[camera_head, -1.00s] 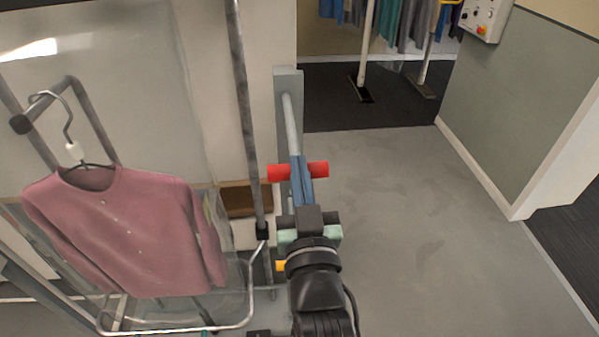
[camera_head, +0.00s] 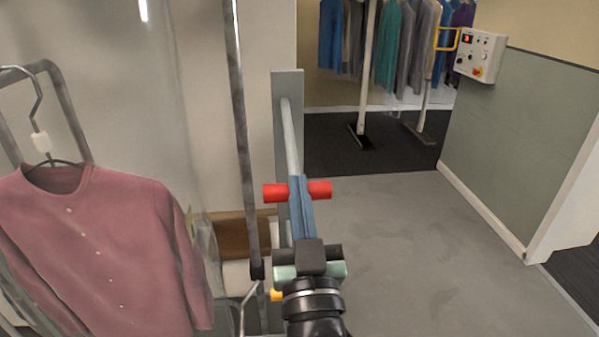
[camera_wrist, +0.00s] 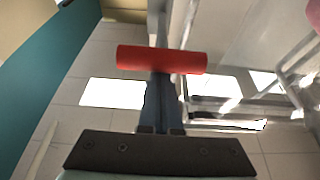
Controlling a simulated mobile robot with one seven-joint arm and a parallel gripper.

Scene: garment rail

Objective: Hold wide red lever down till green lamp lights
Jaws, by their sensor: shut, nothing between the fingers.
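The wide red lever (camera_head: 275,193) is a red crossbar at the end of a pale grey arm (camera_head: 289,135) from an upright grey plate. My gripper (camera_head: 298,184) is shut and empty, its blue-grey fingers lying across the lever's middle in the head view. No lit green lamp is clear; a control box (camera_head: 489,52) on the right wall shows a small red light.
A pink cardigan (camera_head: 95,250) hangs at the left beside clear sheeting and a grey metal pole (camera_head: 243,130). Clothes (camera_head: 385,45) hang on a rail at the back. The grey floor (camera_head: 400,240) to the right is clear.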

